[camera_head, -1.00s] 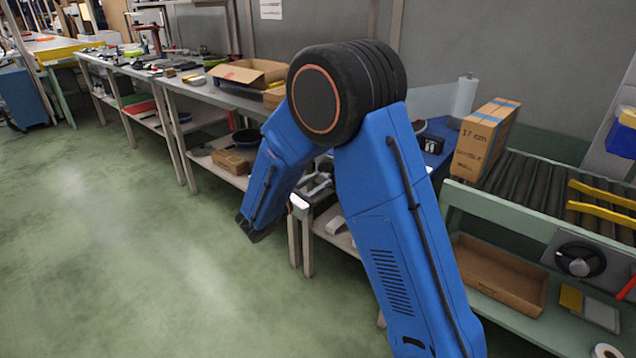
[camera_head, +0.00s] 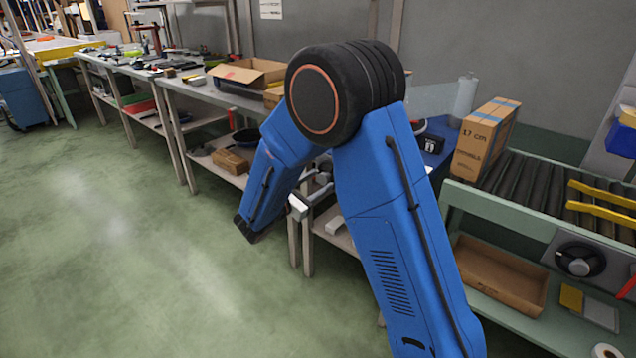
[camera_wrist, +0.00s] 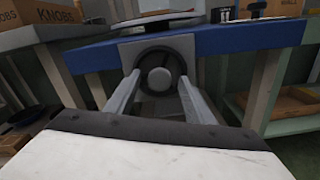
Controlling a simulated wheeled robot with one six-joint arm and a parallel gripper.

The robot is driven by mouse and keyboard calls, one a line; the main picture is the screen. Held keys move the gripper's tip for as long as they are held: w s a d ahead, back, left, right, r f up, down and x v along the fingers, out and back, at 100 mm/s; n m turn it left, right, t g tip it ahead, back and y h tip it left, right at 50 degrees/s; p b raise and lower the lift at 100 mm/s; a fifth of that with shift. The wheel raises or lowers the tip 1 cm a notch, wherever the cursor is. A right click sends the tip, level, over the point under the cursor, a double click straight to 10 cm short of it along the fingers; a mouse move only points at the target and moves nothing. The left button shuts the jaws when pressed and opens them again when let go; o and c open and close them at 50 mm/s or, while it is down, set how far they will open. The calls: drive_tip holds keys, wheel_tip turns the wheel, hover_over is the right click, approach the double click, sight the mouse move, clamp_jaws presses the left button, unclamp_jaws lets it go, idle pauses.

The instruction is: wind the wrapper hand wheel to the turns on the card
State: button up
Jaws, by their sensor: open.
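In the wrist view a black round hand wheel (camera_wrist: 160,87) with a light grey hub is mounted on a grey plate (camera_wrist: 128,52) under the blue bench top. My gripper (camera_wrist: 159,80) is open and faces the wheel, with one finger at each side of it. Nothing is clearly gripped, and I cannot tell whether the fingertips touch the rim. In the head view my arm hides this wheel; part of my gripper (camera_head: 318,187) shows behind the forearm. A small black block with white marks (camera_head: 432,145) stands on the blue bench (camera_head: 436,158); its marks are too small to read.
A second black hand wheel (camera_head: 580,260) is on the conveyor's (camera_head: 515,178) side at right. A film roll (camera_head: 464,97) stands behind the blue bench. The floor at left is clear.

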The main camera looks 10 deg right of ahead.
drive_tip(key=v, duration=1.7)
drive_tip(key=shift+d+r, duration=0.1)
drive_tip(key=shift+d, duration=0.05)
drive_tip(key=s+d+r+m+g+y, duration=0.2)
drive_tip(key=s+d+m+g, duration=0.4)
drive_tip(key=d, duration=0.5)
drive_tip(key=s+d+r+m+g+y, duration=0.2)
drive_tip(key=s+d+m+g, duration=0.15)
drive_tip(key=s+d, duration=0.6)
drive_tip(key=s+d+r+m+t+y, duration=0.1)
drive_tip(key=s+r+m+t+y, duration=0.1)
drive_tip(key=s+m+y, duration=0.8)
drive_tip(key=shift+s+d+r+m+t+y, duration=0.3)
drive_tip(key=shift+s+m+t, duration=0.75)
drive_tip(key=shift+s, duration=2.15)
drive_tip(key=shift+d+f+g, duration=0.1)
drive_tip(key=shift+g, duration=0.2)
drive_tip(key=shift+c, duration=0.2)
